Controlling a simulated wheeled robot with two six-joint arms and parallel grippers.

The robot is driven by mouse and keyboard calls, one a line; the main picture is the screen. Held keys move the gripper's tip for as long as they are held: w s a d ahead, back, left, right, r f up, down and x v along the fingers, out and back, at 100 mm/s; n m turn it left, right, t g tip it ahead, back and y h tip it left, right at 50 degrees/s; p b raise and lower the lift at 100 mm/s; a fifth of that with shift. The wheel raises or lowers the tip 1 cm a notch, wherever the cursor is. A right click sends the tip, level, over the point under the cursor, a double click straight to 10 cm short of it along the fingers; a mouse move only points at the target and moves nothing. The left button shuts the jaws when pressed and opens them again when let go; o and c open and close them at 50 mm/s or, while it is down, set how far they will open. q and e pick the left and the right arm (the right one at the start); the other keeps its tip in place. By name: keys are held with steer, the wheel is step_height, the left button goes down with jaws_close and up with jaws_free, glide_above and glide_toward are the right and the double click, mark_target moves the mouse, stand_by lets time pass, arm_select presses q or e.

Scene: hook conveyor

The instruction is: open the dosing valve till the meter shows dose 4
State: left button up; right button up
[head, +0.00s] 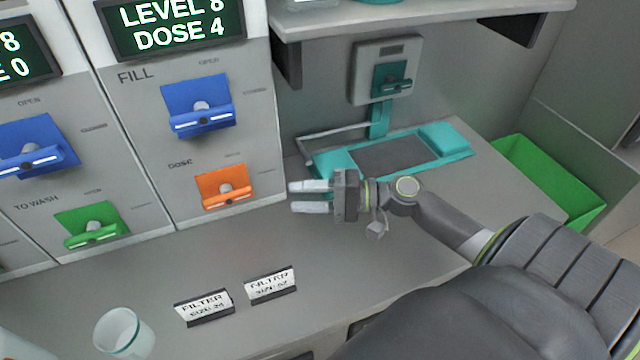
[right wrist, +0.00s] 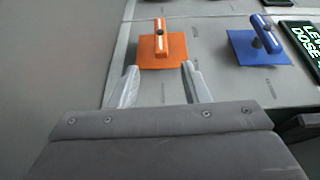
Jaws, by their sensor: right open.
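The orange dosing valve (head: 224,187), labelled DOSE, sits low on the grey panel in the head view, with its handle lying crosswise. It also shows in the right wrist view (right wrist: 159,45), just beyond the fingertips. The meter (head: 175,25) above reads LEVEL 8, DOSE 4. My right gripper (head: 292,197) is open and empty, to the right of the orange valve and apart from it; both fingers also show in the right wrist view (right wrist: 158,72). My left gripper is not in view.
A blue FILL valve (head: 200,105) is above the orange one. Another blue valve (head: 35,148) and a green valve (head: 92,225) are at left. A cup (head: 124,334) and two filter signs (head: 204,307) stand on the counter. A teal device (head: 390,155) is behind my right arm.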

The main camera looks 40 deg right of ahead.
steer(key=shift+v, duration=1.4)
steer(key=shift+s, duration=0.1)
